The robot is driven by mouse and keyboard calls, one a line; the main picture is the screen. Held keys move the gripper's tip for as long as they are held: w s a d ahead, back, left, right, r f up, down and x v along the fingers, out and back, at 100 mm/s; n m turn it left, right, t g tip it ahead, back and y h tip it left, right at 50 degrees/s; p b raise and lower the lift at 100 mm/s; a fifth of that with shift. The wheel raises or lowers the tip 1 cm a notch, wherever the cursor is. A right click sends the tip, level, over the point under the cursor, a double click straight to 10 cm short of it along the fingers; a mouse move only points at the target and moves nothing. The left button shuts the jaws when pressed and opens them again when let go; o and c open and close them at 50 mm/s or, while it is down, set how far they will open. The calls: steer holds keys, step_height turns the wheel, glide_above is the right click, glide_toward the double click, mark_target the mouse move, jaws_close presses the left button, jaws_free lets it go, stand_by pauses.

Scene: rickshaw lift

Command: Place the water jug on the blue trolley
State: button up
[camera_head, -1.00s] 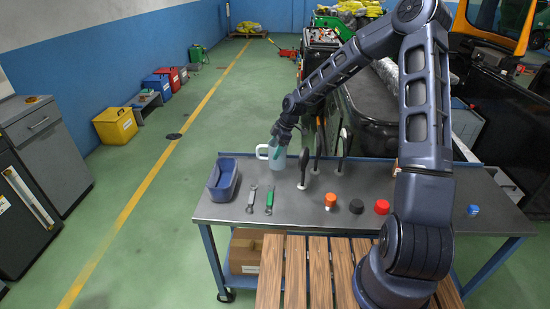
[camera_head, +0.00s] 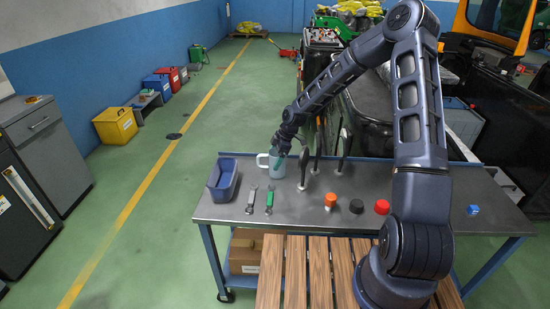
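The water jug (camera_head: 277,168) is pale and translucent, with a handle on its left side. It is upright over the back left part of the blue trolley's grey top (camera_head: 300,217). My gripper (camera_head: 282,149) is at the jug's upper part and appears shut on it. The fingertips are small and partly hidden. I cannot tell whether the jug's base touches the trolley top.
A blue bin (camera_head: 223,181), two wrenches (camera_head: 251,199), and orange (camera_head: 330,200), black (camera_head: 356,206) and red (camera_head: 382,207) caps are on the trolley. Dark upright tools (camera_head: 304,168) stand right of the jug.

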steer(key=shift+r, duration=0.1)
steer(key=v, duration=1.2)
steer(key=s+d+r+m+t+h, duration=0.2)
steer(key=s+d+r+m, duration=0.5)
steer(key=d, duration=0.3)
steer(key=s+d+r+m+t+h, duration=0.1)
steer(key=s+d+r+m+h, duration=0.25)
steer(key=s+d+r, duration=0.45)
steer(key=s+d+r+m+t, duration=0.1)
steer(key=s+d+r+m, duration=0.3)
steer(key=s, duration=0.4)
steer(key=s+d+r+m+t+y, duration=0.1)
steer(key=s+d+r+m, duration=0.3)
steer(key=s+d+m, duration=0.2)
steer(key=s+d, duration=0.2)
steer(key=shift+s+d+r+t, duration=0.2)
steer(key=shift+s+d+t, duration=0.05)
steer(key=shift+d+t, duration=0.15)
